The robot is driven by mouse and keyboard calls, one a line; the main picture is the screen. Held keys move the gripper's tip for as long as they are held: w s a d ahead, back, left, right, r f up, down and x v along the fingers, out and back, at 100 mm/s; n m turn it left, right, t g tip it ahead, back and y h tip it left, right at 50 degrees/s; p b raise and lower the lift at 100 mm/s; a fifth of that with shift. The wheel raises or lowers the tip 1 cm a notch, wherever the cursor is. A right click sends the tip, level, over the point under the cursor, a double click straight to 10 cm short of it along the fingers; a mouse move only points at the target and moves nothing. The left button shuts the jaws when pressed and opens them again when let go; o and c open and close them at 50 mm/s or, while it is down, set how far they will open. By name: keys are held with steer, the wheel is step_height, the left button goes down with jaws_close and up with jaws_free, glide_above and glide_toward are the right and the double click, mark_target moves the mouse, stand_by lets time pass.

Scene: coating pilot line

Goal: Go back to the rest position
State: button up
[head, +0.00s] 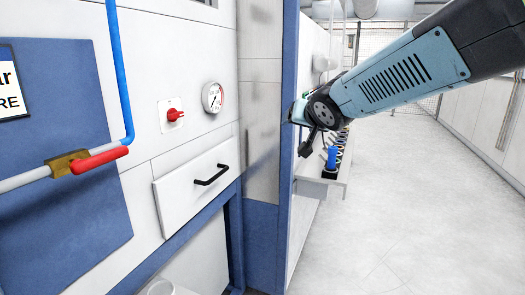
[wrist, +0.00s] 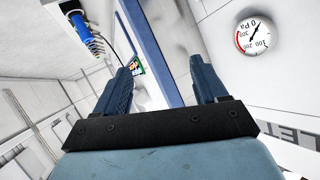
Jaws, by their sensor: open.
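My gripper (wrist: 163,68) is open in the wrist view, its two dark blue fingers well apart. Nothing is between the fingertips. In the head view my arm reaches in from the upper right, and its end is in front of the blue post at the cabinet's corner. The fingers are small and hard to make out there. I cannot tell how far the gripper is from the post.
The white panel at left carries a gauge (head: 212,97), also in the wrist view (wrist: 257,35), a red knob (head: 175,114), a drawer (head: 198,180) and a red-handled valve (head: 88,163). A bench (head: 322,189) holds a blue item (head: 331,157). The floor (head: 420,215) at right is clear.

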steer(key=s+d+f+g+h, duration=0.1)
steer(key=s+d+f+g, duration=0.1)
steer(key=s, duration=0.6)
steer(key=s+d+f+g+h, duration=0.1)
steer(key=s+d+f+g, duration=0.2)
steer(key=s+d, duration=0.4)
steer(key=s+d+f+n+g, duration=0.1)
steer(key=s+d+f+g, duration=0.1)
steer(key=s, duration=0.7)
steer(key=d+f, duration=0.1)
steer(key=d, duration=0.1)
steer(key=shift+d+f+h, duration=0.3)
steer(key=shift+d+h, duration=0.1)
steer(key=shift+s, duration=0.15)
